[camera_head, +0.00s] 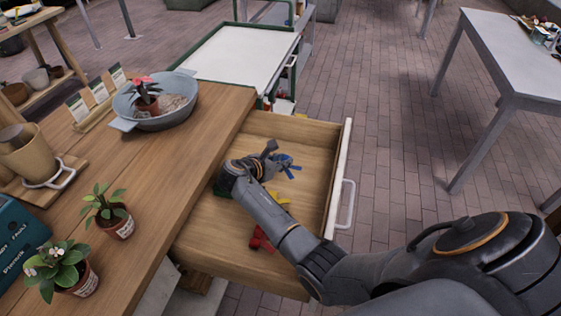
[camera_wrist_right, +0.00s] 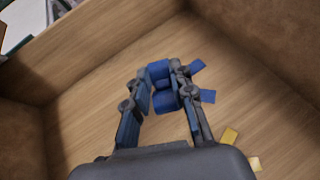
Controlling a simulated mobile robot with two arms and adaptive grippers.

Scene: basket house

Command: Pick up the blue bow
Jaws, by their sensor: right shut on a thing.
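The blue bow (camera_head: 290,166) is at my right gripper (camera_head: 270,158), inside the open wooden drawer (camera_head: 305,130). In the right wrist view the blue bow (camera_wrist_right: 161,88) sits between the two fingertips of my right gripper (camera_wrist_right: 160,84). The fingers are shut on its middle, and its blue tails stick out to the right. I cannot tell whether the bow is touching the drawer floor. My left gripper is not in view.
A yellow bow (camera_head: 277,198) and a red bow (camera_head: 261,240) lie in the drawer near my right forearm. The drawer walls surround the gripper. Potted plants (camera_head: 108,213) and a grey basin (camera_head: 155,100) stand on the wooden table left of the drawer.

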